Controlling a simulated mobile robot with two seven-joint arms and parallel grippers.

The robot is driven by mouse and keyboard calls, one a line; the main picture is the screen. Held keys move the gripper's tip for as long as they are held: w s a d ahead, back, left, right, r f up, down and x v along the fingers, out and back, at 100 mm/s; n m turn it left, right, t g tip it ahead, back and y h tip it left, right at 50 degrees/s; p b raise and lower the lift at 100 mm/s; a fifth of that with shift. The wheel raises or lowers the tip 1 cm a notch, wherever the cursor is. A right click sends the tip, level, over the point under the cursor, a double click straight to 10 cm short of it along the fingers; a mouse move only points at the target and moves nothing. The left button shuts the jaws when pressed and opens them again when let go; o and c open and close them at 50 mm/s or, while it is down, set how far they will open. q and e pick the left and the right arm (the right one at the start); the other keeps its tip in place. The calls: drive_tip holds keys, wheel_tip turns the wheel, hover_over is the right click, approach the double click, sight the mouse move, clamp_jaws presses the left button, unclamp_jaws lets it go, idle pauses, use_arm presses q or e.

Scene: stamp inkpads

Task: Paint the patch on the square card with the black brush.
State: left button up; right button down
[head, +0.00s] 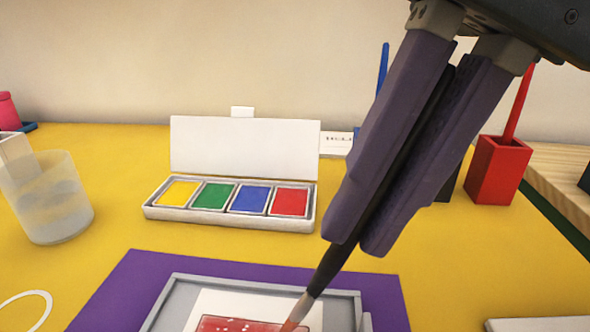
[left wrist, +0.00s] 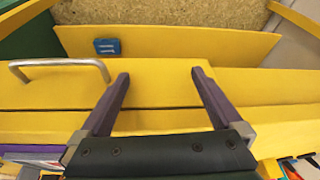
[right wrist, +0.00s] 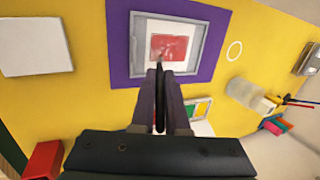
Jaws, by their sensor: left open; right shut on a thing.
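My right gripper (head: 352,247) is shut on the black brush (head: 327,272), which slants down to the left. Its reddish tip is at the red patch (head: 240,325) on the white card (head: 215,303); the card's near part is cut off in the head view. In the right wrist view the patch (right wrist: 168,48) is mostly red with small pale flecks, and the brush tip overlaps its lower edge. I cannot tell for sure whether the tip touches. My left gripper (left wrist: 160,75) is open and empty in the left wrist view, over yellow surfaces.
The card lies in a grey tray (head: 165,302) on a purple mat (head: 120,290). Behind stands an open paint box (head: 230,218) with yellow, green, blue and red pads. A clear cup (head: 50,205) is at left, a red holder (head: 497,170) at right. A white slab (right wrist: 35,47) lies beside the mat.

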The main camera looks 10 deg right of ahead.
sight(321, 270)
drive_tip(key=shift+w+a+b, duration=0.2)
drive_tip(key=shift+a+b, duration=0.1)
drive_tip(key=shift+a, duration=0.45)
drive_tip(key=shift+w+a, duration=0.15)
drive_tip(key=shift+a, duration=0.3)
drive_tip(key=shift+r, duration=0.55)
wheel_tip(321, 270, up, 6)
drive_tip(key=p, duration=0.3)
drive_tip(key=shift+f, duration=0.1)
idle(0.5)
